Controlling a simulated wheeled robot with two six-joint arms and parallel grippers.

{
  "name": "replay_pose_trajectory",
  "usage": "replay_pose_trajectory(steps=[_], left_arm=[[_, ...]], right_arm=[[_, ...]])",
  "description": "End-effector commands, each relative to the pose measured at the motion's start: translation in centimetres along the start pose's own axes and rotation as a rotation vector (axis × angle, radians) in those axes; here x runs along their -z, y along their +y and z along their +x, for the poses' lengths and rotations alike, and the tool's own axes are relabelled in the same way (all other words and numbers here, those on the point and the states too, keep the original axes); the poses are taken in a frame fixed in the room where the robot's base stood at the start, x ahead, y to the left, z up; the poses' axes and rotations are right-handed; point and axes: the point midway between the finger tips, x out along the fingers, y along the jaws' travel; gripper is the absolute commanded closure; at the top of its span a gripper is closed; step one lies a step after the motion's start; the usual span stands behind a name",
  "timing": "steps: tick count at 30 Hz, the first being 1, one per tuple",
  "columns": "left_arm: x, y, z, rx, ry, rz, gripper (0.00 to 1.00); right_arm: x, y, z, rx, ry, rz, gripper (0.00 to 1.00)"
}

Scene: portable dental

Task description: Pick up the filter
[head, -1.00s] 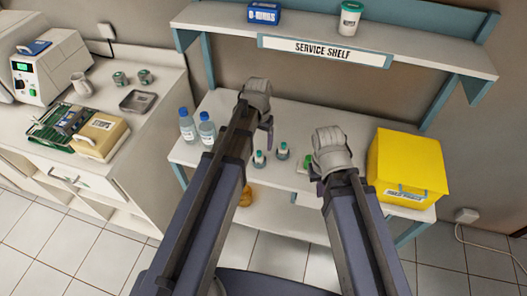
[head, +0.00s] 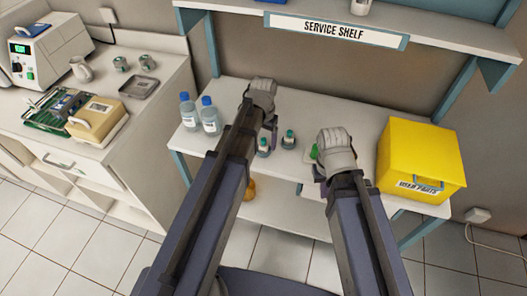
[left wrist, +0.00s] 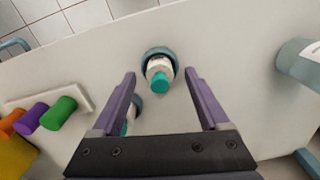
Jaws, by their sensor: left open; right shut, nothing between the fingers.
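I cannot tell for sure which thing is the filter. A small white bottle with a teal cap (left wrist: 159,80) stands in a round teal holder; in the head view a teal-capped bottle (head: 289,138) stands on the white table beside a second one (head: 264,147). That pair is partly hidden in the left wrist view. My left gripper (head: 270,128) is open above the table; its fingers (left wrist: 159,73) are to either side of the cap in the left wrist view, with no grip visible. My right gripper (head: 319,170) is shut and empty, left of the yellow bin.
A yellow used-parts bin (head: 420,155) stands at the table's right. Two blue-capped bottles (head: 209,118) stand at its left. A rack with orange, purple and green cylinders (left wrist: 62,110) is near. The service shelf (head: 440,37) overhangs behind. A counter (head: 160,75) stands left.

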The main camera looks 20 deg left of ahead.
Motion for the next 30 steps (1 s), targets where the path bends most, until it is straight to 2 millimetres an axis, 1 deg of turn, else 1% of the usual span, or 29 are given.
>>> replay_pose_trajectory(steps=[1, 2, 10, 11, 30], left_arm=[[-0.01, 0.01, 1.09, 0.0, 0.0, 0.0, 0.22], [-0.01, 0.01, 1.25, 0.0, 0.0, 0.0, 0.22], [-0.01, 0.01, 1.16, 0.0, 0.0, 0.0, 0.22], [-0.01, 0.01, 1.16, 0.0, 0.0, 0.0, 0.23], [-0.01, 0.01, 1.16, 0.0, 0.0, 0.0, 0.95]], right_arm=[[0.06, -0.1, 1.09, 0.0, 0.0, 0.0, 1.0], [0.07, -0.12, 1.24, 0.0, 0.0, 0.0, 1.0], [0.07, -0.11, 1.15, 0.0, 0.0, 0.0, 1.0], [0.07, -0.11, 1.15, 0.0, 0.0, 0.0, 1.0], [0.07, -0.11, 1.16, 0.0, 0.0, 0.0, 1.0]])
